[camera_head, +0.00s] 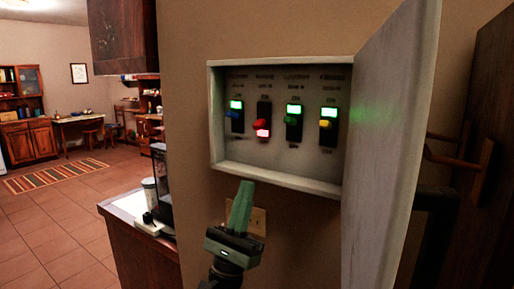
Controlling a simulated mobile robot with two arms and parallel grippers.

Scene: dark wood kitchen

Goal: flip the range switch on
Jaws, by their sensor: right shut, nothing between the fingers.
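An open switch box (216,120) is set on the wall, with several switches in a row inside. The second switch from the left (263,118) has a red toggle in its lower position and a red light. The first (236,116), third (293,122) and fourth (327,125) show green lights, with blue, green and yellow toggles. The labels above are too blurred to read surely, so I cannot tell which is the range switch. My right gripper (246,184) is shut and empty, pointing up, below the box's lower edge in the picture. My left gripper is out of view.
The box's white door (388,130) stands open to the right. A wall plate (259,222) is partly behind my right gripper. A counter (122,208) with a cup (149,192) and dark appliance is at left. Open tiled floor lies beyond.

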